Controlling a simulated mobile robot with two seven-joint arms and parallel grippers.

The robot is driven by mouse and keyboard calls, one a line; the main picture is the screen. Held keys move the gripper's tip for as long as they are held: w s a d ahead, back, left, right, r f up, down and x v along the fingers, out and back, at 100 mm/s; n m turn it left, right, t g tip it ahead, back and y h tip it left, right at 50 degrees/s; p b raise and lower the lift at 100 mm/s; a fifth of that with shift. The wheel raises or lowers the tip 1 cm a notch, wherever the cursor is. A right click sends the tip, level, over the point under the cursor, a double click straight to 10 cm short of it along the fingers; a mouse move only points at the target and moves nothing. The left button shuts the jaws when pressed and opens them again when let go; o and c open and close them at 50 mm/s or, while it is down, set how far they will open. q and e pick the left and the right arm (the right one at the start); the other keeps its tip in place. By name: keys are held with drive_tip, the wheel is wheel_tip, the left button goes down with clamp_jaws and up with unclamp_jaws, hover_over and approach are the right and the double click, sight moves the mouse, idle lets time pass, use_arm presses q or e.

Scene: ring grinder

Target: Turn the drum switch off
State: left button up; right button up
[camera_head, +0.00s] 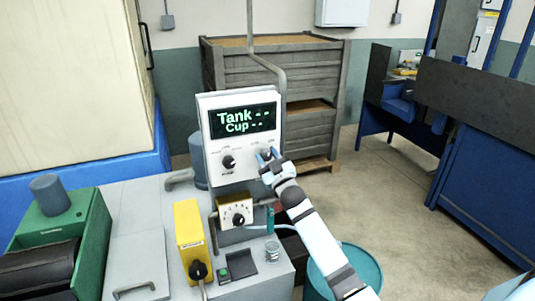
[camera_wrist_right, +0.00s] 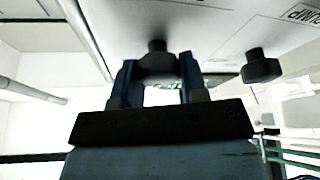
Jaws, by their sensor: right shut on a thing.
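A white control panel (camera_head: 220,169) with a dark display (camera_head: 243,120) reading "Tank --" and "Cup --" stands at the middle of the head view. A black knob (camera_head: 229,162) is on its lower left. My right gripper (camera_head: 267,155) is at the panel's lower right. In the right wrist view its two blue fingers straddle a dark round knob (camera_wrist_right: 157,60) on the panel face, and the gripper is shut on it. Another dark knob (camera_wrist_right: 262,68) sits to the right there, apart from the fingers. The held knob's label and pointer direction cannot be read. My left gripper is not in view.
Below the panel are a beige dial box (camera_head: 234,213), a yellow box (camera_head: 189,230) with a black knob, and a small green button (camera_head: 224,272). A green machine (camera_head: 95,235) stands left, a teal barrel (camera_head: 364,268) right. Wooden crates (camera_head: 309,72) stand behind.

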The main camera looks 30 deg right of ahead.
drive_tip(key=n+y+p, duration=0.1)
drive_tip(key=n, duration=0.1)
drive_tip(key=n+y, duration=0.1)
drive_tip(key=n, duration=0.1)
drive_tip(key=n+g+p, duration=0.1)
drive_tip(key=n, duration=0.1)
drive_tip(key=shift+d+r+y+p, duration=0.1)
drive_tip(key=shift+r+y+p, duration=0.2)
drive_tip(key=shift+y, duration=0.1)
drive_tip(key=n+g+y+p, duration=0.1)
drive_tip(key=n+p, duration=0.1)
drive_tip(key=n, duration=0.2)
drive_tip(key=shift+n, duration=0.3)
drive_tip(key=shift+f+n+g+y+p, duration=0.1)
drive_tip(key=shift+n+g+y+p, duration=0.4)
drive_tip(key=shift+n+p, duration=0.9)
drive_tip(key=shift+n, duration=0.3)
drive_tip(key=shift+g, duration=0.3)
drive_tip(key=o, duration=0.7)
drive_tip(key=shift+o, duration=1.1)
drive_tip(key=shift+w+f, duration=0.1)
drive_tip(key=shift+f, duration=0.05)
